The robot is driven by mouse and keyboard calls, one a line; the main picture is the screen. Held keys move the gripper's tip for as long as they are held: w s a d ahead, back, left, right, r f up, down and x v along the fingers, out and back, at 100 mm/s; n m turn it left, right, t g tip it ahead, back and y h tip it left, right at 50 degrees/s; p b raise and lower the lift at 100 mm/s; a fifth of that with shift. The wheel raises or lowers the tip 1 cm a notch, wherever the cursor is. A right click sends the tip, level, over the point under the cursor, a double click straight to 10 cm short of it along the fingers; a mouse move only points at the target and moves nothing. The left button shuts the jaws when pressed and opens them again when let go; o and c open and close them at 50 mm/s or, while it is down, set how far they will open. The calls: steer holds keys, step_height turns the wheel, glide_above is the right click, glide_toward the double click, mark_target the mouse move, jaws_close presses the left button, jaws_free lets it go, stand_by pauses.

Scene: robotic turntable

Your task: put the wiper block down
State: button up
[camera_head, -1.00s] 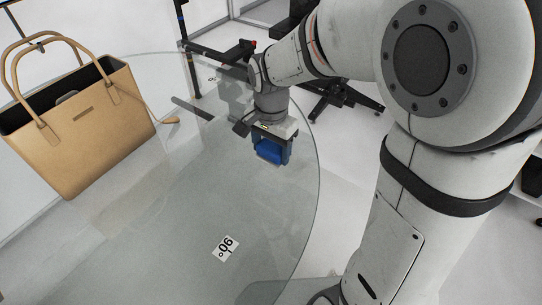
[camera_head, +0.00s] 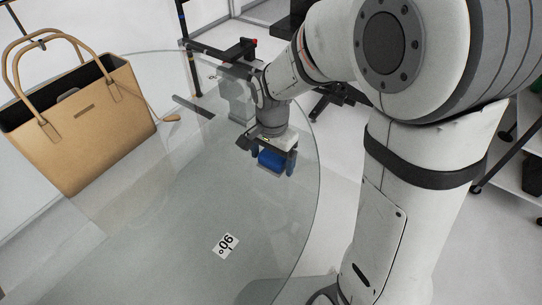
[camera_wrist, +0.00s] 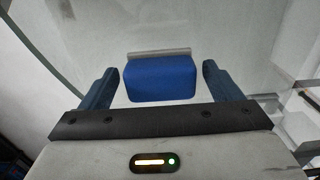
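The wiper block (camera_head: 272,160) is blue and sits at the glass turntable (camera_head: 170,235), near its right edge. In the wrist view the wiper block (camera_wrist: 162,79) lies between my fingers, with a thin grey strip along its far edge. My gripper (camera_head: 272,163) is open around the block. In the wrist view my gripper (camera_wrist: 161,82) shows a narrow gap between each dark blue finger and the block's sides. The block's underside is hidden, so its contact with the glass cannot be seen directly.
A tan handbag (camera_head: 90,125) stands on the left of the turntable. A dark flat bar (camera_head: 193,107) and a small brown-ended tool (camera_head: 171,117) lie beyond it.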

mark_target(272, 156)
steer(key=shift+r, duration=3.9)
steer(key=s+d+r+n+t, duration=0.2)
steer(key=s+d+n, duration=0.5)
steer(key=s+d, duration=0.5)
steer(key=shift+s+r+n+t, duration=0.15)
steer(key=shift+r+n+t, duration=0.15)
steer(key=shift+t, duration=0.2)
steer(key=shift+c, duration=0.5)
